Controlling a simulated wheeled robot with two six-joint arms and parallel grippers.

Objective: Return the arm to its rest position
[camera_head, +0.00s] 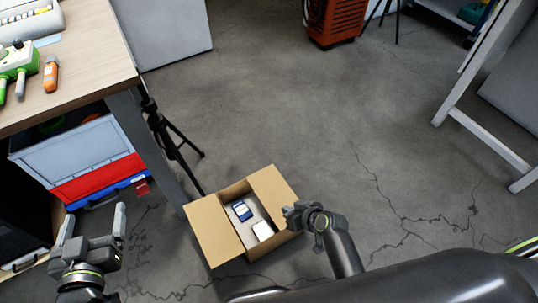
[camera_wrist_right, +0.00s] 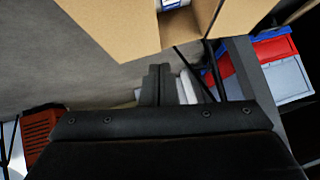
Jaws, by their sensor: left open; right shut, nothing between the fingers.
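My left gripper (camera_head: 93,225) is at the lower left of the head view. Its two fingers point up and stand apart, with nothing between them. My right gripper (camera_head: 290,212) is beside the right edge of the open cardboard box in the head view. In the right wrist view its fingers (camera_wrist_right: 160,72) are together and hold nothing. My right arm comes in from the lower right of the head view.
The open cardboard box (camera_head: 208,228) on the floor holds a blue-and-white item (camera_head: 242,210) and a white item (camera_head: 262,230). A wooden table (camera_head: 90,60) with tools, and a grey-red bin (camera_head: 80,155) below it, stand left. A black tripod (camera_head: 165,130) stands nearby. Floor (camera_head: 330,110) is clear beyond.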

